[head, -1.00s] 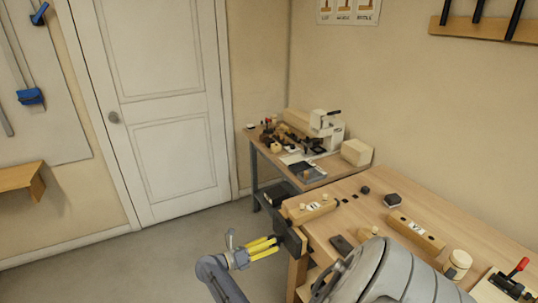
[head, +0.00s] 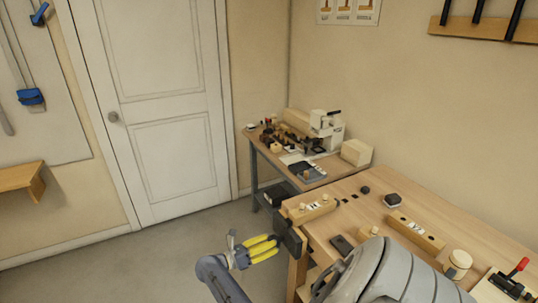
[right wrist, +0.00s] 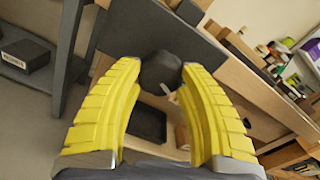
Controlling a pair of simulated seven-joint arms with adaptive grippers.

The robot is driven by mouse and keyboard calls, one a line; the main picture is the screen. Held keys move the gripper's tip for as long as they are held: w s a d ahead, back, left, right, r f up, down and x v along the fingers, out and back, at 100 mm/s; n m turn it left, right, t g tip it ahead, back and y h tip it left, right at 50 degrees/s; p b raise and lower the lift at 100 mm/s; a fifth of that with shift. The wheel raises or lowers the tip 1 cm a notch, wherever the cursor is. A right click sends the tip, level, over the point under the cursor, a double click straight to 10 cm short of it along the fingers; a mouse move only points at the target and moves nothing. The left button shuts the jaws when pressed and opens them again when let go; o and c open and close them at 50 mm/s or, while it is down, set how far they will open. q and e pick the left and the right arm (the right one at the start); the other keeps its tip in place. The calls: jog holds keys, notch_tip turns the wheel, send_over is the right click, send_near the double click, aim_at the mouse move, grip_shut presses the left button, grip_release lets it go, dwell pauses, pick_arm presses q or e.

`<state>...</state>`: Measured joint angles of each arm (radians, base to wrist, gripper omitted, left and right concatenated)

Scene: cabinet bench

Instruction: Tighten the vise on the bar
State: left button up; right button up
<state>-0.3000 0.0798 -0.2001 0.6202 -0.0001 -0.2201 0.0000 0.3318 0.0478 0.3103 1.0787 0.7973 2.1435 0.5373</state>
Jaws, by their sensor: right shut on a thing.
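My right gripper (head: 263,249), with yellow fingers, is at the left end of the bench, just outside the vise's dark end plate (head: 291,239). In the right wrist view its fingers bow around a dark round knob (right wrist: 160,70) with a pale mark, and are shut on it. The dark plate (right wrist: 150,30) is behind the knob. A labelled wooden block with pegs (head: 322,207) sits at that bench end, by the plate. A longer labelled wooden bar (head: 415,233) lies further right on the bench. I cannot tell what is between the jaws. My left gripper is not in view.
A cluttered side table (head: 325,170) stands behind. My grey arm link covers the bench's near part. The floor left of the gripper is clear.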

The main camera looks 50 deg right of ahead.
dwell(0.3)
jog(key=shift+m, duration=1.8)
jog(key=m, duration=0.3)
jog(key=shift+d+m, duration=0.1)
jog(key=shift+m, duration=1.8)
